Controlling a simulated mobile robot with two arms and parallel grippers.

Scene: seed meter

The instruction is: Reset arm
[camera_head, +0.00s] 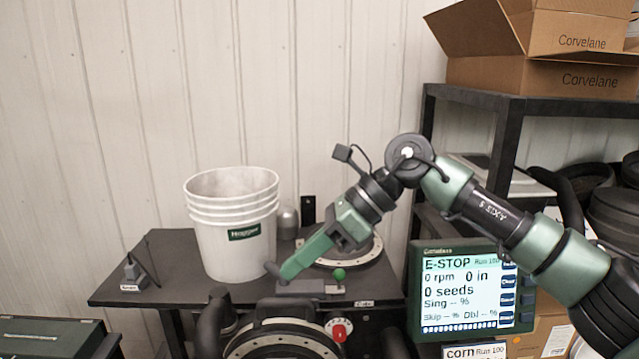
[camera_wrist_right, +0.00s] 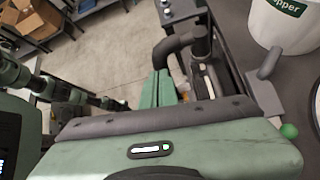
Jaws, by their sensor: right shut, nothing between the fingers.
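My right arm (camera_head: 490,210) reaches in from the right in the head view. Its right gripper (camera_head: 284,277) is shut and empty, pointing down and left over the front of the dark bench (camera_head: 150,262). Its green fingers (camera_wrist_right: 156,90) lie side by side in the wrist view. The seed meter stand has a round disc (camera_head: 350,250) partly hidden behind the gripper. A green ball knob (camera_head: 338,274) is just right of the fingertips, and a red knob (camera_head: 338,332) is lower on the front. My left gripper is not in view.
A stack of white buckets (camera_head: 235,240) stands behind the gripper. A monitor (camera_head: 472,292) reading E-STOP, 0 rpm and 0 seeds is below my right arm. A black shelf (camera_head: 540,106) with cardboard boxes (camera_head: 545,80) stands at right. A small labelled stand (camera_head: 132,274) sits at bench left.

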